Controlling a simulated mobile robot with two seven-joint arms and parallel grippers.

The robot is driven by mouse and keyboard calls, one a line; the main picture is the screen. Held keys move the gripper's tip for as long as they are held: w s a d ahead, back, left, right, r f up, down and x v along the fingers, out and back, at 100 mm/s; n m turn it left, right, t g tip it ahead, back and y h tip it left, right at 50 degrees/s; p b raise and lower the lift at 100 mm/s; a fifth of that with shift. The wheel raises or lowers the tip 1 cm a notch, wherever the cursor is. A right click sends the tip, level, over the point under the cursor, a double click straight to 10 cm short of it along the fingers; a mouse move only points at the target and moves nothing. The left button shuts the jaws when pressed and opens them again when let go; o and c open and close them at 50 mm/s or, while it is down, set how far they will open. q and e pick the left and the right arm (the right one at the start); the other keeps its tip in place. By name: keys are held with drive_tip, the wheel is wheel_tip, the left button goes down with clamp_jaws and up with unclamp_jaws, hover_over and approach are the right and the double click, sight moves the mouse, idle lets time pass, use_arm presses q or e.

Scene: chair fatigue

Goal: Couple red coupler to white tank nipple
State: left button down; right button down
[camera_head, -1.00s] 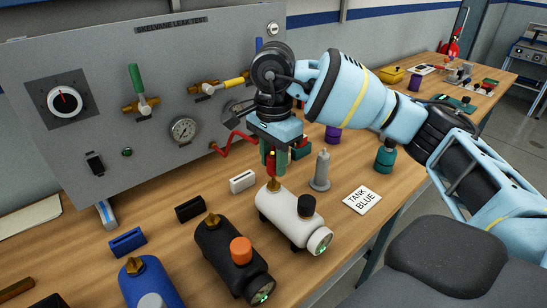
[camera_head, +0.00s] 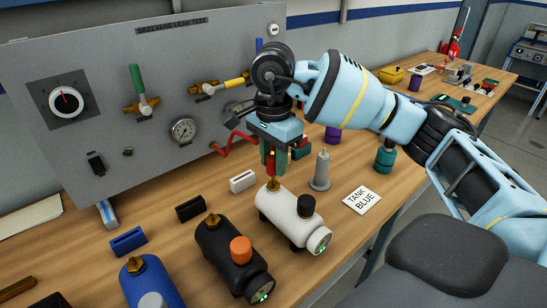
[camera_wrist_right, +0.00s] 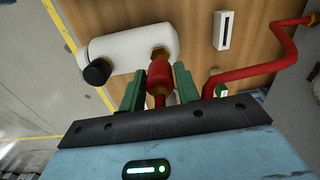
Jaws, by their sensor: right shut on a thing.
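The white tank (camera_head: 292,213) lies on the wooden bench, with a black cap on its top and a brass nipple (camera_head: 273,184) at its left end. My right gripper (camera_head: 272,162) is above that nipple, shut on the red coupler (camera_head: 271,160). In the right wrist view the red coupler (camera_wrist_right: 160,75) sits between the green fingers. Its far end points at the brass nipple (camera_wrist_right: 159,53) on the white tank (camera_wrist_right: 130,55). I cannot tell whether the two touch. A red hose (camera_head: 232,138) runs from the coupler side to the grey panel. My left gripper is not in view.
A black tank (camera_head: 225,252) and a blue tank (camera_head: 150,283) stand to the left of the white one. A white block (camera_head: 242,181), a grey cylinder (camera_head: 320,170) and a TANK BLUE card (camera_head: 362,200) are nearby. The grey panel (camera_head: 75,130) stands behind.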

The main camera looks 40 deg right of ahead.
sight(273, 150)
drive_tip(key=shift+f+b, duration=0.45)
drive_tip(key=shift+f, duration=1.05)
drive_tip(key=c, duration=0.9)
unclamp_jaws()
drive_tip(key=shift+c, duration=0.2)
drive_tip(key=shift+r, duration=0.15)
wheel_tip(273, 150, up, 8)
drive_tip(key=shift+f, duration=0.15)
drive_tip(key=shift+f, duration=0.1)
